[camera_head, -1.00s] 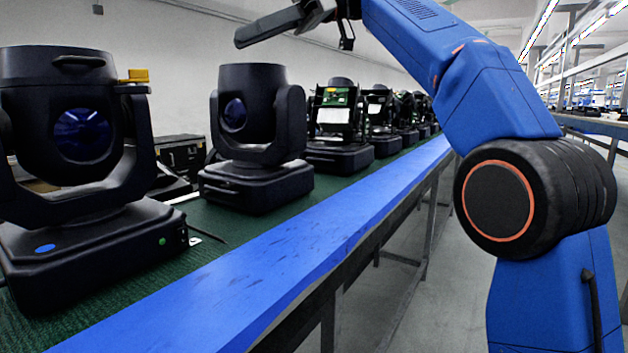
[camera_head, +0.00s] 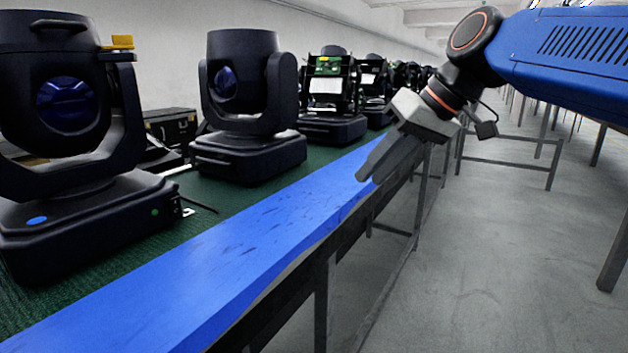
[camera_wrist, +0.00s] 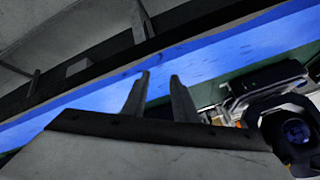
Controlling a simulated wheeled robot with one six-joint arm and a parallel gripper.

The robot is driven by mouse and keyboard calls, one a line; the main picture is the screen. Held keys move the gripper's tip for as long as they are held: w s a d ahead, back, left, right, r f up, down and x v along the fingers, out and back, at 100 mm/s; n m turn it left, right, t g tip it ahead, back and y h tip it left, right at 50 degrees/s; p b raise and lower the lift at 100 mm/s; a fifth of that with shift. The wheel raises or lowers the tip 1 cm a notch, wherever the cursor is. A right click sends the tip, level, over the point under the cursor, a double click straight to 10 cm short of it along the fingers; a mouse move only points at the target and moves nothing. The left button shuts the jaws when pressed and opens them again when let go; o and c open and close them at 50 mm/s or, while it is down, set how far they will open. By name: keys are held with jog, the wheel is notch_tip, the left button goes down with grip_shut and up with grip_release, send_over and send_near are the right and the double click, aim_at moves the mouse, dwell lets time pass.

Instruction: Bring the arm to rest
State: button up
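My gripper (camera_head: 366,172) is at the end of my blue arm, right of the middle in the head view. It points down and to the left, in front of the blue edge of the bench. In the wrist view my gripper (camera_wrist: 160,76) shows two grey fingers standing apart with nothing between them. The blue bench edge (camera_wrist: 95,98) lies beyond the fingertips there. I cannot tell exactly how far the fingertips are from it.
A long bench with a blue edge (camera_head: 225,265) carries several black moving-head lamps, the nearest lamp (camera_head: 85,235) at left and a second lamp (camera_head: 250,160) behind it. Metal frame legs (camera_head: 325,300) stand under the bench. Grey floor (camera_head: 480,260) at right is mostly open.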

jog(key=s+d+f+m+h, duration=0.2)
jog(key=s+d+f, duration=0.3)
jog(key=f, duration=0.5)
jog(key=s+d+f+m+h, duration=0.1)
jog(key=s+d+f+h, duration=0.1)
jog(key=s+d+f, duration=0.4)
jog(key=s+d+f+m+t+h, duration=0.1)
jog(key=s+d+f, duration=0.5)
jog(key=f, duration=0.7)
jog(key=shift+s+d+f+m+h, duration=0.25)
jog(key=shift+f+m+h, duration=0.1)
jog(key=shift+m+h, duration=0.35)
